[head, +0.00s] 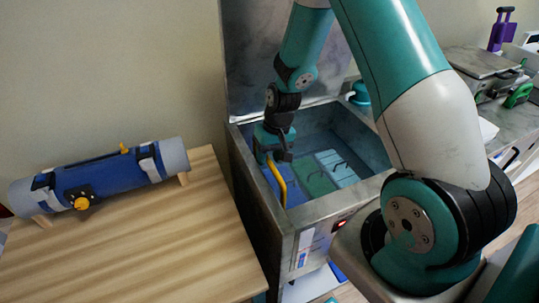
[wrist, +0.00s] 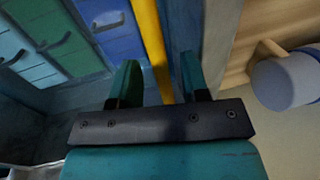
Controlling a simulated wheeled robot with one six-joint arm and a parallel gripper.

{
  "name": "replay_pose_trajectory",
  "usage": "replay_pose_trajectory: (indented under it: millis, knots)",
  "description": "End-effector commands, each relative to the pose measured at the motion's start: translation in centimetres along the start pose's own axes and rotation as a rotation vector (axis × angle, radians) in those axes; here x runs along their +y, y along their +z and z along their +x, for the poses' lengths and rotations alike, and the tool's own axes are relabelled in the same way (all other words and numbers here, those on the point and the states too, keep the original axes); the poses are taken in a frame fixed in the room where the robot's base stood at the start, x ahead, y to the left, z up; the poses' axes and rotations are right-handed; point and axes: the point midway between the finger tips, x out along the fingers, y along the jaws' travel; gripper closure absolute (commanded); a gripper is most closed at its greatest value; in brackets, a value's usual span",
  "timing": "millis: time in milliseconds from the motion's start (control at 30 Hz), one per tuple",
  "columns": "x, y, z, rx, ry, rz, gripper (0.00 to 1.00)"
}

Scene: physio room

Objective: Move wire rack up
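A yellow bar (head: 277,184), which looks like the wire rack's handle, rises at the left inner side of the open metal tank (head: 291,222). The rest of the rack is hard to make out. My gripper (head: 270,157) is inside the tank mouth at the bar's upper end. In the wrist view the yellow bar (wrist: 151,40) runs between the two fingers of my gripper (wrist: 158,75). Gaps show on both sides of it, so the fingers are open around it. Blue (head: 272,184), green (head: 313,178) and light blue (head: 338,168) packs sit in the tank.
The tank's raised lid (head: 262,60) stands behind it. A wooden table (head: 150,240) adjoins the tank at left, bearing a blue-grey roll (head: 105,183). A counter with a metal device (head: 480,62) stands at right. The tank walls are close around my gripper; above is open.

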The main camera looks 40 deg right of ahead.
Motion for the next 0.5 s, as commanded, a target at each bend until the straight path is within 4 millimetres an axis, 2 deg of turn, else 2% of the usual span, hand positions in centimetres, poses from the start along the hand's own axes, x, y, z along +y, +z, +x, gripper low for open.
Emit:
replay_pose_trajectory:
  millis: [33,167,367,500]
  knots:
    - [0.0,0.0,0.0,0.000,0.000,0.000,0.69]
    - [0.0,0.0,0.0,0.000,0.000,0.000,0.99]
    - [0.0,0.0,-0.1,0.000,0.000,0.000,1.00]
    - [-0.2,0.0,-1.0,0.001,0.000,0.000,1.00]
